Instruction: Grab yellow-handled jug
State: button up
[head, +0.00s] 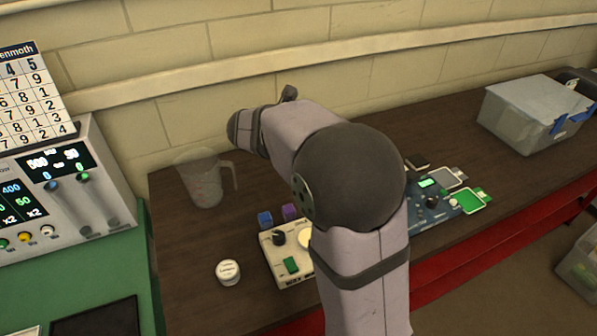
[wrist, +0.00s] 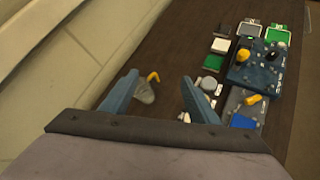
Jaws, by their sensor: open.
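In the wrist view, a small grey jug with a yellow handle (wrist: 145,93) stands on the dark bench, beyond my gripper and beside its left finger in the picture. I cannot tell whether a finger touches the jug. In the head view my arm covers the middle of the bench, and I cannot make out the yellow-handled jug or the fingers there. A clear jug (head: 205,180) with a pale handle stands at the left.
A beige control box (head: 288,262), a white-lidded pot (head: 228,272) and blue and purple blocks are near my arm. Blue control boxes (wrist: 262,65) and card devices stand to the right. A clear lidded tub (head: 530,112) is far right. The wall runs along the back.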

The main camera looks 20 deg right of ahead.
jog(key=w+a+n+t+b, duration=0.1)
jog(key=w+n+t+b, duration=0.2)
jog(key=w+n, duration=0.45)
jog(key=shift+m+h, duration=0.4)
jog(key=shift+m, duration=0.05)
jog(key=f, duration=1.8)
jog(key=shift+w+f+p, duration=0.15)
jog(key=shift+w+p, duration=0.2)
jog(key=shift+p+x, duration=0.5)
jog(key=shift+x, duration=0.55)
jog(key=shift+d, duration=0.1)
jog(key=p+x, duration=0.2)
jog(key=x, duration=0.1)
jog(key=shift+w+d, duration=0.15)
jog(key=shift+p+x, duration=0.4)
jog(key=shift+x, duration=0.45)
jog(key=shift+f, duration=0.1)
jog(key=shift+c, duration=0.3)
jog(key=c, duration=0.8)
